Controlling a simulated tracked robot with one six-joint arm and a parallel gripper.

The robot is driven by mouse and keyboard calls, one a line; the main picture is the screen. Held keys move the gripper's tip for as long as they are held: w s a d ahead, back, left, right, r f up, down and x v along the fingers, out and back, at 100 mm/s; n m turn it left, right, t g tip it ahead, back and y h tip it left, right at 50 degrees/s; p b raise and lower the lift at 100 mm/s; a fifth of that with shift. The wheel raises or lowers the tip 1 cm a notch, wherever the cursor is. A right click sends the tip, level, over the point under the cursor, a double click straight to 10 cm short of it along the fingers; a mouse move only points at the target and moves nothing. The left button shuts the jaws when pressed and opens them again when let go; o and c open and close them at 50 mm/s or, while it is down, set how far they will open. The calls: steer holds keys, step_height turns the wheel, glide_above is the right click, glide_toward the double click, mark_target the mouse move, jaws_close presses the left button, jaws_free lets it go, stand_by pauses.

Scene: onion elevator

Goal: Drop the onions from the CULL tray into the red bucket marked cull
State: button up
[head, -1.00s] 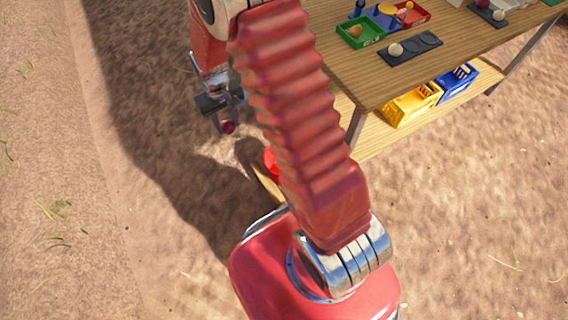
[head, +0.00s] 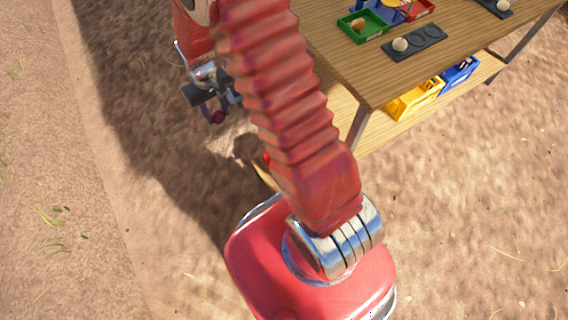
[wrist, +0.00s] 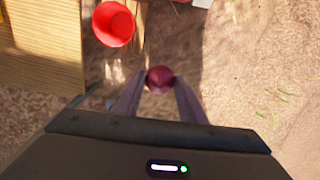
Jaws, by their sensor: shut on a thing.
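My gripper (head: 216,112) is shut on a dark red onion (head: 218,117) and holds it in the air, left of the table. In the wrist view the onion (wrist: 160,79) sits between the fingertips. The red bucket (wrist: 114,24) is beyond the onion and to its left in the wrist view, apart from it; its marking does not show. In the head view only a red sliver of it (head: 266,158) shows beside my arm. A red tray (head: 420,9) is at the top edge of the head view, partly cut off; no CULL label is readable.
The wooden table (head: 355,68) carries a green tray (head: 377,33) with a brown onion, and a dark holder (head: 428,47) with a pale onion. Yellow (head: 412,103) and blue (head: 460,75) crates stand on the lower shelf. The dirt ground on the left is open.

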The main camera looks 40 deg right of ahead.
steer(key=shift+d, duration=0.2)
steer(key=shift+d+f, duration=0.15)
steer(key=s+d+f, duration=0.2)
steer(key=d+f, duration=0.9)
steer(key=f, duration=0.5)
steer(key=s+d+f, duration=0.2)
steer(key=d+f, duration=1)
steer(key=f, duration=0.4)
steer(key=shift+d+m, duration=0.15)
steer(key=shift+m, duration=0.25)
step_height(320, 180, down, 6)
